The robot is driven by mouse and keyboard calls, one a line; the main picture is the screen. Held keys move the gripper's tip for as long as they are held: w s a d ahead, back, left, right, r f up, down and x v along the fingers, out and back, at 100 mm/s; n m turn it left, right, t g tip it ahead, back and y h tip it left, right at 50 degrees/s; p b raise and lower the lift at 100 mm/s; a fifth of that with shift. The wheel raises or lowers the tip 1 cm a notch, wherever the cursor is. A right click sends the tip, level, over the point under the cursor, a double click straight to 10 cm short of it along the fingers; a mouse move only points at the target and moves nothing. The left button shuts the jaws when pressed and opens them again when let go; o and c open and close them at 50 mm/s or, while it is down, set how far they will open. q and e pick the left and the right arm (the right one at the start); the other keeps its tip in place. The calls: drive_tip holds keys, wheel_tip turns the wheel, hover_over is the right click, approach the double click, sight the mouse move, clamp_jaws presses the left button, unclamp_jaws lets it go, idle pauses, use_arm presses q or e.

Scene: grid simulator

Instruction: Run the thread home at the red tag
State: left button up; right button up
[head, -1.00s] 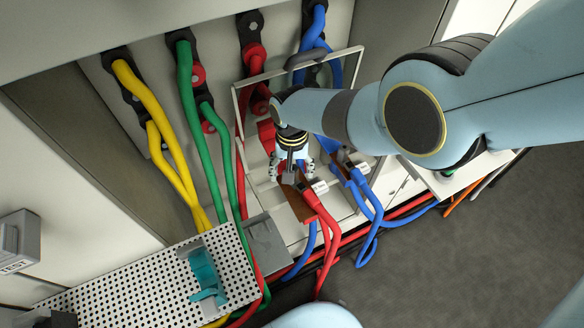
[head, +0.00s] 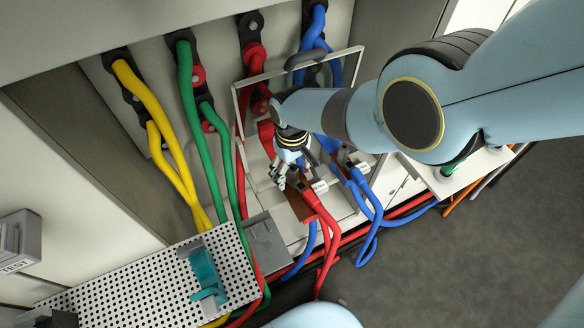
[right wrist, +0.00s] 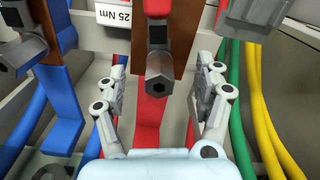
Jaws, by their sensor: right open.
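My right gripper (head: 279,174) is inside the framed bay, beside the brown bar (head: 301,206) where the red cables (head: 325,225) attach. In the right wrist view its two fingers stand open, one on each side of a grey hex-socket bolt (right wrist: 160,82), with a visible gap on both sides. The bolt projects from a brown bar with a red marking (right wrist: 158,8), likely the red tag. The thread behind the bolt head is hidden. My left gripper is not in view.
A clear-looking framed cover (head: 238,105) surrounds the bay. Blue cables (head: 368,215) and a second bolt (right wrist: 25,45) lie close by. A white label reads 25 Nm (right wrist: 115,14). A perforated tray (head: 130,285) holds a teal holder (head: 205,275). Green and yellow cables hang left.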

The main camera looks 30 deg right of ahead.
drive_tip(key=n, duration=0.6)
clamp_jaws()
drive_tip(key=m, duration=0.5)
drive_tip(key=shift+a, duration=0.1)
idle(0.5)
drive_tip(key=m, duration=0.5)
drive_tip(key=m, duration=0.5)
idle(0.3)
